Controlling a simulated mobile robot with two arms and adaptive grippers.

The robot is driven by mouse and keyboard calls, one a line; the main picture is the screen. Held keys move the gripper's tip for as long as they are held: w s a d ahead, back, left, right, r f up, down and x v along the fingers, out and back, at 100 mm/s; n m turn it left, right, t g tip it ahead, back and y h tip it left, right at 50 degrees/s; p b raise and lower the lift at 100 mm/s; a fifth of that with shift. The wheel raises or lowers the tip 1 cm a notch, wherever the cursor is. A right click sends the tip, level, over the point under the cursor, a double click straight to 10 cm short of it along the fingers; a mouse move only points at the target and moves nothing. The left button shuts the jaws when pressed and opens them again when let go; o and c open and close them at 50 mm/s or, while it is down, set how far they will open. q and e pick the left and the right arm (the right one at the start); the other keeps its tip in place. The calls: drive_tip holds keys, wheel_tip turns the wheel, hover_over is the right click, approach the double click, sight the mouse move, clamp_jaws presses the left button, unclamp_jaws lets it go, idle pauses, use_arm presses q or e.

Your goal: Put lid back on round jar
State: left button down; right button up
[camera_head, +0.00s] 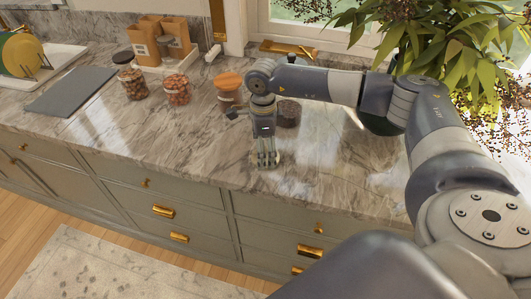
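My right arm reaches in from the right, and its gripper (267,158) points down at the marble counter near its front edge. The fingertips are small and pale, so I cannot tell whether they are apart or hold something. Several round jars stand behind it: a jar of brown pieces (134,85), a jar of reddish pieces (177,91), a jar with an orange top (229,91) and a dark jar (287,113) partly behind the arm. My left gripper is not in view.
Brown packages (143,43) stand in a pale holder at the back. A grey board (70,92) and a plate rack (24,56) lie at the left. A leafy plant (450,45) fills the back right. The counter front left of my gripper is clear.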

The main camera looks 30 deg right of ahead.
drive_tip(key=shift+f, duration=0.85)
drive_tip(key=c, duration=0.8)
drive_tip(key=shift+c, duration=0.2)
drive_tip(key=shift+r, duration=0.15)
